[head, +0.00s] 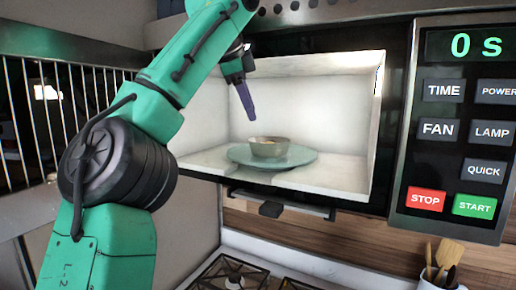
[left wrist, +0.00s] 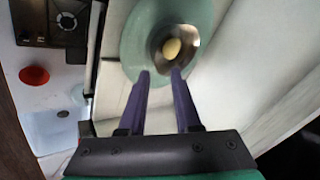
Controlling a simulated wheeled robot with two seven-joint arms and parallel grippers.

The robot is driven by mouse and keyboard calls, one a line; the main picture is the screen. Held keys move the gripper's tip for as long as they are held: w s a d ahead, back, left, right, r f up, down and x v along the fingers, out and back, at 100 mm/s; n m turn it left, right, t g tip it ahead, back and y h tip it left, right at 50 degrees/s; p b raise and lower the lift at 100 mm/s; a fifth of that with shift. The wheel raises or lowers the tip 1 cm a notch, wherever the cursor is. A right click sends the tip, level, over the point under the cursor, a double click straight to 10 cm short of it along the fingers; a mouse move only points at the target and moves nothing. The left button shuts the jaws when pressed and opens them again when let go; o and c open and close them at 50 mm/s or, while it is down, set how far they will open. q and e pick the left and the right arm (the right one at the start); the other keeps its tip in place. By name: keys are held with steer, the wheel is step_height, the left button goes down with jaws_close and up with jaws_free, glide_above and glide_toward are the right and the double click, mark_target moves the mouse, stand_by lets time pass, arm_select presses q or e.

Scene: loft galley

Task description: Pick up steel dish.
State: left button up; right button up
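The steel dish (head: 268,147) is a small metal bowl standing on a pale green plate (head: 306,157) inside the open microwave. In the left wrist view the dish (left wrist: 188,58) holds a yellowish roundish item (left wrist: 171,48), and the plate (left wrist: 138,45) lies around it. My left gripper (left wrist: 160,74) is open, with its two purple fingers apart and their tips close to the dish's near rim. I cannot tell whether they touch it. In the head view the left gripper (head: 250,115) hangs above and left of the dish. My right gripper is in neither view.
The microwave's side wall (head: 378,120) and its control panel (head: 465,125) bound the opening on the right. A handle bar (head: 285,205) runs below the opening. A stove (head: 235,275) and a utensil holder (head: 440,278) are lower down. The cavity is otherwise empty.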

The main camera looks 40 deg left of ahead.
mark_target(270, 149)
arm_select(q)
steer(key=x, duration=0.4)
steer(key=d+x, duration=0.1)
steer(key=x, duration=0.7)
steer(key=shift+d+f, duration=0.3)
steer(key=shift+f, duration=0.1)
steer(key=shift+d, duration=0.4)
steer(key=shift+f, duration=0.1)
steer(key=shift+a, duration=0.1)
jaws_close()
steer(key=shift+w+a+f, duration=0.1)
steer(key=shift+a, duration=0.05)
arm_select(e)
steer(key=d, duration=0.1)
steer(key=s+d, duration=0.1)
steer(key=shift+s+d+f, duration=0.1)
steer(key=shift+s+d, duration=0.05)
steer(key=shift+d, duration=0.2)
